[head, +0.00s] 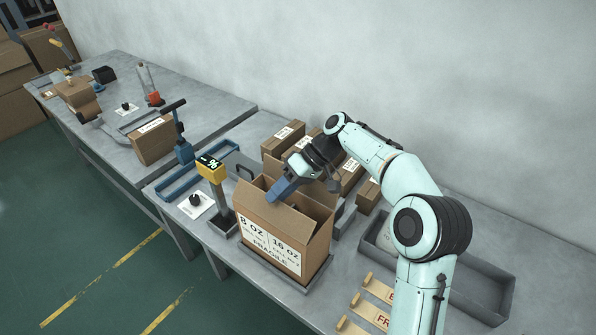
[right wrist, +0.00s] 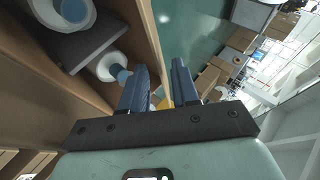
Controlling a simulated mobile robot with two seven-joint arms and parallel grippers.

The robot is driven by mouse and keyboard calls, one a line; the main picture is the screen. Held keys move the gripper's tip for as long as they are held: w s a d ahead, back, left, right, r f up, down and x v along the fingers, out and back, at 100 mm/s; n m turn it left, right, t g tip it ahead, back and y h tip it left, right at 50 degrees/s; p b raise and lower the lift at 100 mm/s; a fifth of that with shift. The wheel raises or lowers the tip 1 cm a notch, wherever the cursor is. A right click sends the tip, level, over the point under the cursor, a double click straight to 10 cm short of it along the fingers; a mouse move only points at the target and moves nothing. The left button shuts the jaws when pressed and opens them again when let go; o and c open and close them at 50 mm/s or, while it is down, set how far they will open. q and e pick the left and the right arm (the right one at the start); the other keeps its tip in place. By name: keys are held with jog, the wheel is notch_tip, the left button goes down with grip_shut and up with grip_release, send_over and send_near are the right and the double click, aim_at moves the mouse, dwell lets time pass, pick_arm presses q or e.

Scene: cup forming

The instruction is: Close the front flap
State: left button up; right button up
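A cardboard box (head: 268,243) marked "8 OZ", "16 OZ" and "FRAGILE" stands open at the top on a dark platform on the bench. Cardboard flaps stand up around its opening; I cannot tell for certain which is the front flap. My right gripper (head: 280,191) is over the box's far left edge. In the right wrist view its fingers (right wrist: 160,88) are apart, with a cardboard edge (right wrist: 150,45) running down between them. White round items (right wrist: 110,67) and a grey divider (right wrist: 82,42) show inside the box. My left gripper is not in view.
A yellow-headed scale display (head: 211,168) stands close left of the box. Several smaller cartons (head: 283,138) stand behind it. A grey tray (head: 490,290) and wooden labelled stamps (head: 372,311) lie to the right. Another carton (head: 153,143) sits on the far bench.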

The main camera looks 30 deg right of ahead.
pick_arm(q)
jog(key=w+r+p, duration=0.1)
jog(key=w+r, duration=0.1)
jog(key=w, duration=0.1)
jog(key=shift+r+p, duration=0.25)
jog(key=shift+p, duration=0.1)
pick_arm(e)
jog(key=w+v, duration=0.1)
jog(key=v, duration=0.8)
jog(key=shift+s+d, duration=0.15)
jog(key=shift+s, duration=0.25)
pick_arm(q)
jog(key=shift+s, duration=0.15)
pick_arm(e)
jog(key=shift+s, duration=0.1)
jog(key=shift+c, duration=0.3)
